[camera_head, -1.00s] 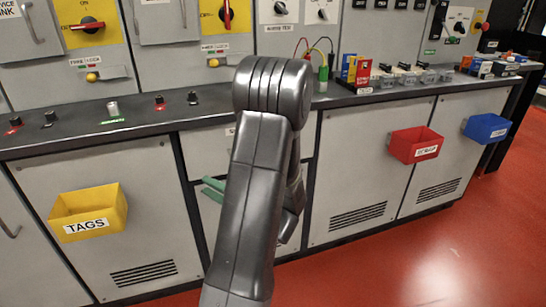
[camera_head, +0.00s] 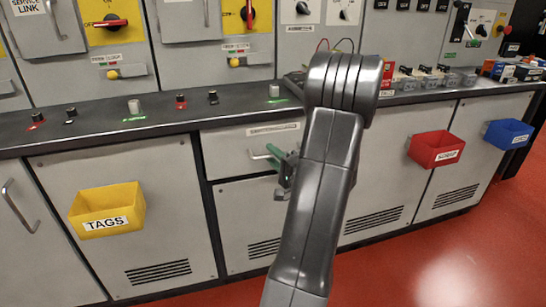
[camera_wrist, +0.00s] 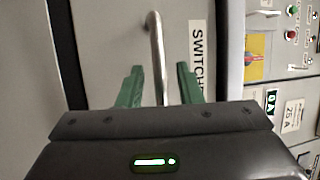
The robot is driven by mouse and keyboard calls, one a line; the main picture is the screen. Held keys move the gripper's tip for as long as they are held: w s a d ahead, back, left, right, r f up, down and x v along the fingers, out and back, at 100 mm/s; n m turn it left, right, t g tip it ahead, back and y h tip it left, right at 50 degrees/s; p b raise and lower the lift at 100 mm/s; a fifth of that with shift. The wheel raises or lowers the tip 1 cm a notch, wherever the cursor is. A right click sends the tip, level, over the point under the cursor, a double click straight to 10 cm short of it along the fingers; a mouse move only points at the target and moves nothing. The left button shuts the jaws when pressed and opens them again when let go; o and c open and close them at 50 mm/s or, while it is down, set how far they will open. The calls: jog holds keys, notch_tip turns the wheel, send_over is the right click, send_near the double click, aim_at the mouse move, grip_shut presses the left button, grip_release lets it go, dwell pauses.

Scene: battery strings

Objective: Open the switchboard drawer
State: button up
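The switchboard drawer (camera_head: 222,143) is a grey front under the counter, with a white label partly readable in the wrist view (camera_wrist: 197,60). It looks shut, flush with the cabinet. Its metal bar handle (camera_head: 258,156) also shows in the wrist view (camera_wrist: 155,40). My gripper (camera_head: 276,157) has green fingers and is at the handle. In the wrist view my gripper (camera_wrist: 160,75) is open, with one finger on each side of the bar and gaps between. My arm hides the drawer's right part.
The dark counter (camera_head: 240,114) above the drawer carries several small knobs. A yellow tags bin (camera_head: 108,208) hangs on the left door. A red bin (camera_head: 436,148) and a blue bin (camera_head: 508,134) hang at the right. The red floor (camera_head: 430,260) in front is clear.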

jog(key=shift+w, duration=0.1)
grip_shut()
